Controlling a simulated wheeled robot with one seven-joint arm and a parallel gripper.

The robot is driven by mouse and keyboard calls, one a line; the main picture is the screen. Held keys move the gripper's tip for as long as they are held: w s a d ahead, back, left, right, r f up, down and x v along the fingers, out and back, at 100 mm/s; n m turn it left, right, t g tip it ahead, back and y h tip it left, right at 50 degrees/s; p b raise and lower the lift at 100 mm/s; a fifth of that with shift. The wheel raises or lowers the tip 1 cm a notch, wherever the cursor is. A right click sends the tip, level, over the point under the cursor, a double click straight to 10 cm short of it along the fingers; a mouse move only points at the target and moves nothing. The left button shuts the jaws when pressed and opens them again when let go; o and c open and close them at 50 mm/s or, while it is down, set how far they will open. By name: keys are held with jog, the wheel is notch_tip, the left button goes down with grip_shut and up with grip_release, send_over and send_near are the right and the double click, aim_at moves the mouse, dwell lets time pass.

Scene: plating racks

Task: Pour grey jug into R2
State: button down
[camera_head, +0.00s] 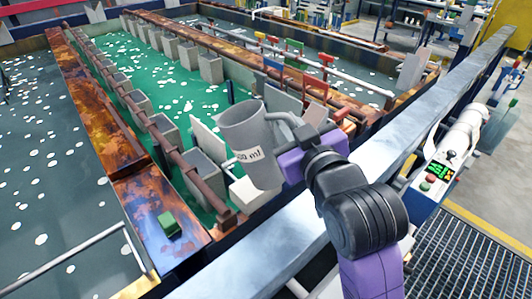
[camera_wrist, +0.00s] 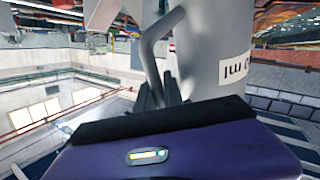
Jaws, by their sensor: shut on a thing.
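The grey jug (camera_head: 243,135) is held up in the head view, its wide top leaning a little to the left. Its white label ends in "00 ml". My gripper (camera_head: 300,138) is shut on the jug's handle, to the right of the jug. In the wrist view the jug's body (camera_wrist: 207,50) and bent handle (camera_wrist: 150,45) show close to the dark fingers (camera_wrist: 160,97). The jug hangs above the near right edge of the green tank (camera_head: 150,75). I can read no R2 mark on any tank, and the jug's contents are hidden.
A grey tank (camera_head: 50,150) lies at the left and another (camera_head: 330,65) behind the green one. Rusty rails (camera_head: 150,130) with hanging grey plates cross the green tank. A broad metal ledge (camera_head: 385,150) runs along the near side. A green block (camera_head: 168,223) sits on the rusty divider.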

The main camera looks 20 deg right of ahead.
jog(key=shift+f+m+t+b, duration=0.3)
jog(key=shift+f+b, duration=0.05)
jog(key=shift+b, duration=0.45)
jog(key=shift+r, duration=0.1)
